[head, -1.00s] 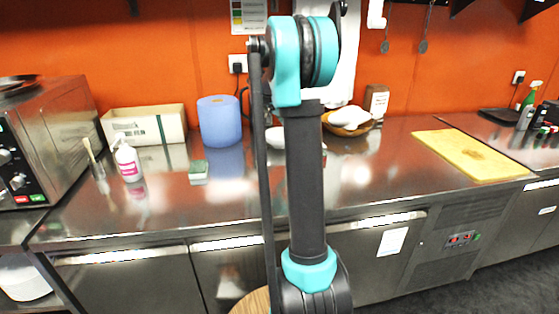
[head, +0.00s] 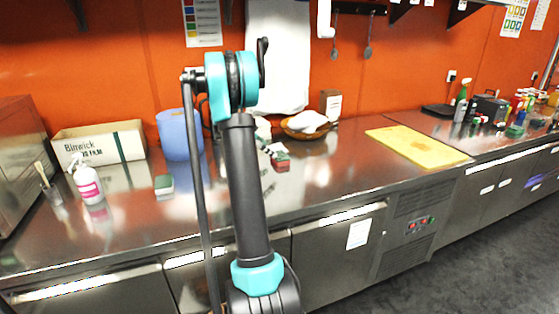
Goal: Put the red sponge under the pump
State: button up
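The red sponge (head: 282,163), with a dark top, shows just right of my arm's dark link, over the middle of the steel counter. A small black and white piece touches its upper left and may be part of my gripper; the rest of the gripper is hidden behind my arm. I cannot tell whether the sponge is held or rests on the counter. The pump bottle (head: 88,184), white with a pink label, stands upright on the counter at the left. The red sponge is well apart from it.
A green-topped sponge (head: 164,185) lies right of the pump bottle. A cup with a brush (head: 51,193) stands left of it. A cardboard box (head: 100,144) and blue bin (head: 178,134) stand behind. A basket (head: 304,130) and yellow board (head: 417,146) are farther right.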

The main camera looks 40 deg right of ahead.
aim_at(280, 156)
jog(key=shift+x, duration=3.25)
jog(key=shift+s+r, duration=0.15)
jog(key=shift+c, duration=0.6)
jog(key=c, duration=0.6)
jog(key=shift+r, duration=0.1)
